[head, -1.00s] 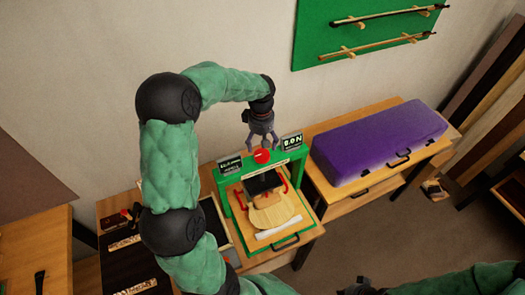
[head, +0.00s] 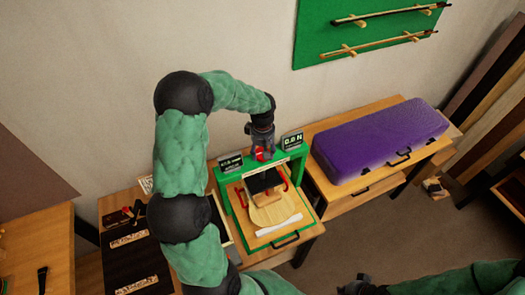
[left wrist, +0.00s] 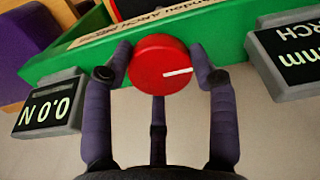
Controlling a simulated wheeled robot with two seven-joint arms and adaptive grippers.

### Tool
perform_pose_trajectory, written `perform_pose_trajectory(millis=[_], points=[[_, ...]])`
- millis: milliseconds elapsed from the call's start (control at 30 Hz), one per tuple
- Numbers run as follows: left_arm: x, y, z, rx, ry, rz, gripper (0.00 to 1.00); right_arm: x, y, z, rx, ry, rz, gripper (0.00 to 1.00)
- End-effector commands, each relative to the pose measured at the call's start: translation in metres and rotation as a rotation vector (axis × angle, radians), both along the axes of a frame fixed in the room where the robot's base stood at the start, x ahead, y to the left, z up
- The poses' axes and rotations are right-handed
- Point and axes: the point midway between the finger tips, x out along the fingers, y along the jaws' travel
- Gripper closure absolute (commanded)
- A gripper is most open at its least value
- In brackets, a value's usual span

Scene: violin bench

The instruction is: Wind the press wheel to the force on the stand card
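The red press wheel (head: 260,154) sits on top of the green press frame (head: 300,168). It also shows in the left wrist view (left wrist: 158,64), with a white line mark on its face. My left gripper (head: 262,142) is down over the wheel. In the left wrist view my left gripper (left wrist: 162,66) has its fingers on both sides of the wheel, apparently with small gaps. The force display (head: 292,141) reads 0.0 N. The other panel (head: 230,162) shows mm and ARCH text, partly cut off. My right gripper (head: 364,285) is at the bottom edge, its fingers unclear.
Under the press a pale wooden piece (head: 276,210) lies on a board. A purple case (head: 380,138) lies on the bench to the right. A green bow rack (head: 365,30) hangs on the wall. A dark mat (head: 130,250) with small items is at left.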

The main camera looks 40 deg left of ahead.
Motion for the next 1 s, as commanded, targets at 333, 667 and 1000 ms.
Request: perform_pose_trajectory(millis=[333, 667, 1000], points=[[0.0, 0.001, -0.001, 0.001, 0.0, -0.024, 0.75, 0.0, 0.0, -0.002, 0.0, 0.0, 0.0, 1.0], [0.0, 0.001, -0.002, 0.002, 0.0, -0.208, 0.75, 0.0, 0.0, -0.011, 0.0, 0.0, 0.0, 1.0], [0.001, 0.001, -0.001, 0.003, 0.0, -0.527, 0.75, 0.0, 0.0, -0.022, 0.0, 0.0, 0.0, 1.0]])
